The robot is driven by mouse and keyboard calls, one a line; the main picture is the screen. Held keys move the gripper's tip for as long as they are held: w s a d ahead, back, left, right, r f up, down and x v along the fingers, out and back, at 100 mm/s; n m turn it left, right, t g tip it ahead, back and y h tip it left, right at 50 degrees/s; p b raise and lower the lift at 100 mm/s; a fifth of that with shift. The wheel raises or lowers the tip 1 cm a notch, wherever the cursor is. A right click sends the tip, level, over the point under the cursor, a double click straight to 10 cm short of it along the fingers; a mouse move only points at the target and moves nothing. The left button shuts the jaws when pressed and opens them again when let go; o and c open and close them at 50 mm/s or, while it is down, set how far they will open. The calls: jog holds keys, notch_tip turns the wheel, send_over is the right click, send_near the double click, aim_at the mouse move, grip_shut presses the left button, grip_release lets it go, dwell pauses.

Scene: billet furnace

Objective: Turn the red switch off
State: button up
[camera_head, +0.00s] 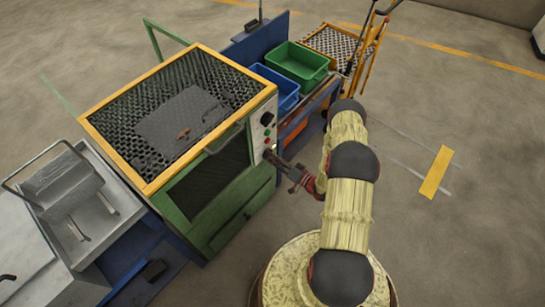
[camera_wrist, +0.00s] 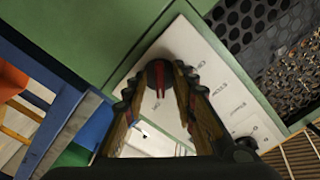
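A dark round switch with a red part (camera_wrist: 159,76) shows at the upper middle of the wrist view, on a pale control panel with small print (camera_wrist: 231,100). My gripper (camera_wrist: 163,88) has its two ribbed fingers apart, one on each side of the switch. I cannot tell whether either finger touches it. In the head view my gripper (camera_head: 272,157) is at the lower part of the panel, on the right side of the green furnace (camera_head: 228,195). A dark knob (camera_head: 267,118) and a small red spot (camera_head: 268,141) show above it. The gripper hides the panel's lower end.
The furnace has a yellow-edged mesh top (camera_head: 135,187) and a front handle (camera_head: 226,139). Blue (camera_head: 277,86) and green (camera_head: 300,62) bins stand behind it. A yellow cart (camera_head: 362,59) is farther back.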

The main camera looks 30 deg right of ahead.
jog(key=shift+c, duration=1.3)
jog(key=c, duration=0.4)
grip_shut()
jog(key=shift+n, duration=0.3)
jog(key=shift+n+b, duration=1.85)
jog(key=shift+n, duration=6.75)
